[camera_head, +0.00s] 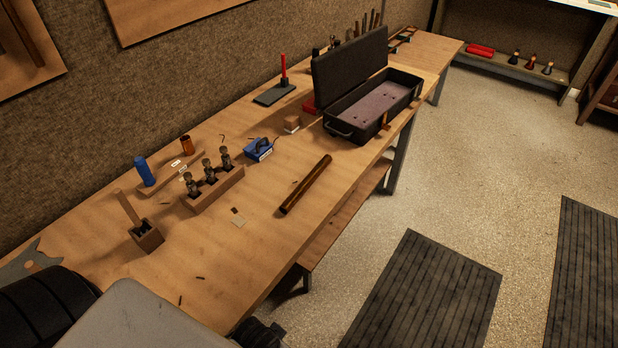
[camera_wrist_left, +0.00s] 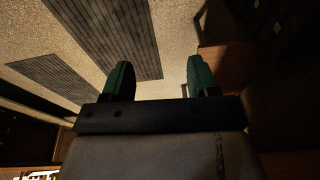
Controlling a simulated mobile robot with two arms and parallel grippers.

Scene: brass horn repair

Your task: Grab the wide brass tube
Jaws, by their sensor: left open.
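A long, dark brass-brown tube (camera_head: 306,185) lies on the workbench (camera_head: 262,205), slanted near its front edge. A short, upright orange-brown tube (camera_head: 186,145) stands further back, near the wall; I cannot tell for sure which one is the wide brass tube. My left gripper (camera_wrist_left: 158,78) shows in the left wrist view with its two green fingers spread apart and nothing between them. It is not clearly seen in the head view, and neither tube shows between its fingers. My right gripper is not in view.
An open black case (camera_head: 372,105) stands toward the far end of the bench. A wooden block with several valves (camera_head: 212,187), a blue tool (camera_head: 259,149), a blue cylinder (camera_head: 145,171) and a wooden holder (camera_head: 146,236) stand left of the long tube. The bench around that tube is mostly clear.

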